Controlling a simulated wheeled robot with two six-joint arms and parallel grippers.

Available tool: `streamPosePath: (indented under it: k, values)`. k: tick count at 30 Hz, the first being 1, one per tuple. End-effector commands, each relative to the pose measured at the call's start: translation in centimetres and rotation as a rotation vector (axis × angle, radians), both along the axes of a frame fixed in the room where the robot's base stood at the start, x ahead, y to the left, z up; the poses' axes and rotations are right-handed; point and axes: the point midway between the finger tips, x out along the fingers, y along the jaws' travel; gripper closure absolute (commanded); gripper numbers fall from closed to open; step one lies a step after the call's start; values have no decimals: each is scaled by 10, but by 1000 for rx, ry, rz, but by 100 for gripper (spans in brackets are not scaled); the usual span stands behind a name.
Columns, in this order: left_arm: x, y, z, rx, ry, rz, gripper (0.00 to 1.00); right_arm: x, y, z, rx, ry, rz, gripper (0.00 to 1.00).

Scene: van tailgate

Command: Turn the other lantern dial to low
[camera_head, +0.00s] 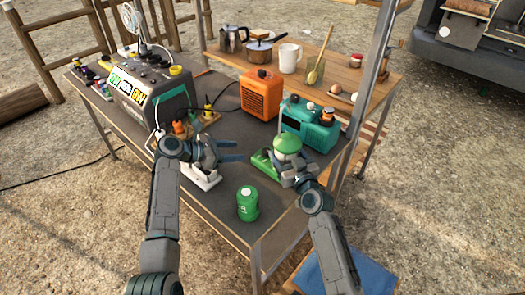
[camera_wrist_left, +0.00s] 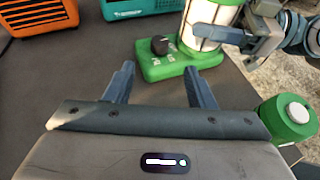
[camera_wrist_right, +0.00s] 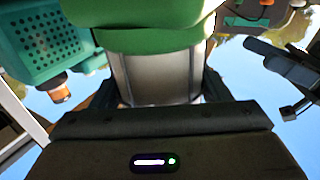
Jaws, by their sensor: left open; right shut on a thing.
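A green lantern with a white body and a green cap (camera_head: 288,145) stands on the dark table. Its green base (camera_wrist_left: 185,66) carries a black dial (camera_wrist_left: 160,45) with small white markings I cannot read. My right gripper (camera_head: 297,177) is shut around the lantern's white body (camera_wrist_right: 152,75), seen close in the right wrist view. My left gripper (camera_wrist_left: 160,82) is open and empty, its fingers pointing at the dial side of the base, short of it. A white-based object (camera_head: 207,180) sits under my left gripper, mostly hidden; I cannot tell what it is.
A green canister (camera_head: 248,204) stands near the front edge. An orange box (camera_head: 262,94) and a teal radio (camera_head: 310,125) stand behind the lantern. A large grey power unit (camera_head: 152,85) is at the left. The table between canister and lantern is clear.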

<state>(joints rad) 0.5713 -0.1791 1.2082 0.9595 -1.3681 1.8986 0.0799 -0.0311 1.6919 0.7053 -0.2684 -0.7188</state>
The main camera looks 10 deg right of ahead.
Motion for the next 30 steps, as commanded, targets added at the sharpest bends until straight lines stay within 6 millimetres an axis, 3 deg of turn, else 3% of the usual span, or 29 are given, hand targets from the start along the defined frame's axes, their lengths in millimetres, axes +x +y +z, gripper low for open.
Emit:
streamPosePath:
  k: [15, 21, 30]
  values:
    - [22, -83, -35, 2, 0, -1, 50, 0, 0, 0, 0, -1, 0, 74]
    - [26, -98, -42, 3, -1, 0, 50, 0, 0, 0, 0, -1, 0, 74]
    - [27, -102, -44, 4, -3, 1, 50, 0, 0, 0, 0, 0, 0, 74]
